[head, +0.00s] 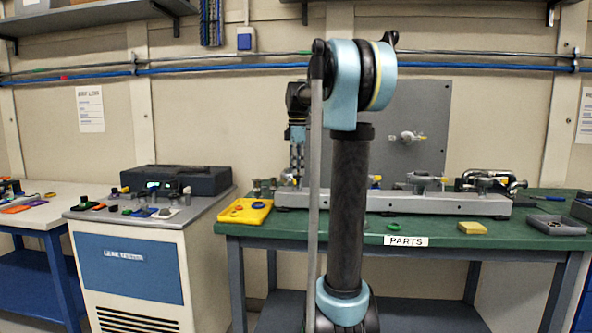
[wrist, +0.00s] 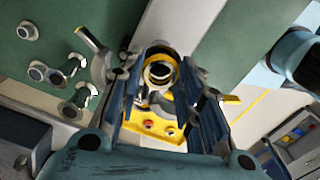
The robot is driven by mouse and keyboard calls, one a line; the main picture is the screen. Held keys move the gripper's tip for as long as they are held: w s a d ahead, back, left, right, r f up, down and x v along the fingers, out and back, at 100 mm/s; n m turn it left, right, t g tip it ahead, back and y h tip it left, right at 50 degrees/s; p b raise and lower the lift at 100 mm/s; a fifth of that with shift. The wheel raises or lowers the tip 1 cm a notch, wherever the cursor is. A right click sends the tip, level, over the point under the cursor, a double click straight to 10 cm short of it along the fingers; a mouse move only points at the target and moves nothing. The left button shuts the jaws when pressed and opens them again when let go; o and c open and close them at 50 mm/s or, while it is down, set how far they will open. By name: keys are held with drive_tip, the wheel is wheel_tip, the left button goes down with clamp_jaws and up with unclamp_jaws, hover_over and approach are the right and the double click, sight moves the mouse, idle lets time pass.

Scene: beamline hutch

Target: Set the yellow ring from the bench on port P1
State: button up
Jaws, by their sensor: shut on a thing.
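My gripper (head: 296,175) points down at the left end of the grey rail of ports on the green bench. In the wrist view my gripper (wrist: 156,82) is shut on the yellow ring (wrist: 160,55), which shows between the fingertips. A round metal port end with a dark middle appears within or just beneath the ring. I cannot tell whether the ring is seated on it or held above. No port label is readable, so I cannot tell which is P1.
A yellow tray (head: 245,211) with coloured pieces lies at the bench's left end. Several metal fittings stand along the rail (head: 440,204). A yellow block (head: 473,228), a green ring (head: 394,226) and a dark tray (head: 556,225) lie toward the right. The front middle is mostly clear.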

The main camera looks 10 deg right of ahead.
drive_tip(key=shift+f, duration=0.55)
idle(0.6)
drive_tip(key=o, duration=0.9)
drive_tip(key=shift+c, duration=0.2)
